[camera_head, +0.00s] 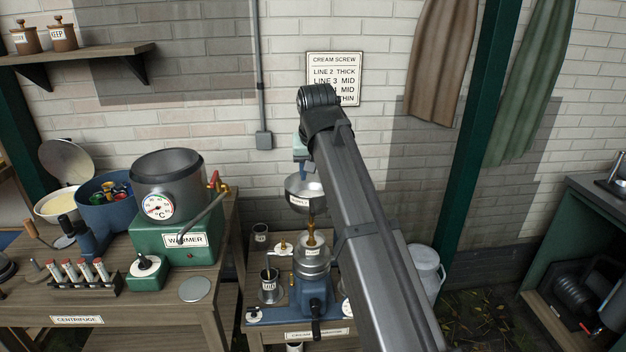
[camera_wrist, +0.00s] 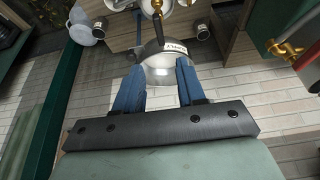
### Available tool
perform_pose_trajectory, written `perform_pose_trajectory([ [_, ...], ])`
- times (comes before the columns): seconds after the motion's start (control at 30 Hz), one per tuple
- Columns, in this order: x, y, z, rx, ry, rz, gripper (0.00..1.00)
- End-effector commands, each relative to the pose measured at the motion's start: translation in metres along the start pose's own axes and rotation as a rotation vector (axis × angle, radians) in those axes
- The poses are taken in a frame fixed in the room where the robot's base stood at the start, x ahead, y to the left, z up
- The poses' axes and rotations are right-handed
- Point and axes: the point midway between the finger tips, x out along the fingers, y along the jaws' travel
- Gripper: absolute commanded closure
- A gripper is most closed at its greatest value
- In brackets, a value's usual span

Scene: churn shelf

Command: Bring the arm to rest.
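My arm (camera_head: 365,225) rises from the lower right of the head view and bends at a dark joint below the wall sign. My gripper (camera_wrist: 160,66) shows in the wrist view with its two blue fingers apart and the space between them empty. In the head view the hand is largely hidden behind the arm. One blue finger shows just above a labelled metal bowl (camera_head: 300,193). The bowl (camera_wrist: 160,72) appears beyond the fingertips in the wrist view; whether they touch it is unclear.
The bowl tops a separator (camera_head: 313,290) on a small wooden stand. To its left, a bench holds a green warmer (camera_head: 170,241), a blue tub (camera_head: 98,192) and a tube rack (camera_head: 85,278). A milk can (camera_head: 428,268) stands behind the arm. A brick wall closes the back.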

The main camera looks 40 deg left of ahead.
Motion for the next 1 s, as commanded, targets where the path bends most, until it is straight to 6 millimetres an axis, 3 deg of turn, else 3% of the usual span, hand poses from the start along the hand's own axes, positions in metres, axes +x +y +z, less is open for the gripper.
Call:
perform_pose_trajectory([
  [0.77, -0.007, 0.0, 0.0, -0.005, -0.001, 0.0, 0.61],
  [1.0, -0.008, -0.004, -0.013, -0.074, 0.112, -0.024, 0.61],
])
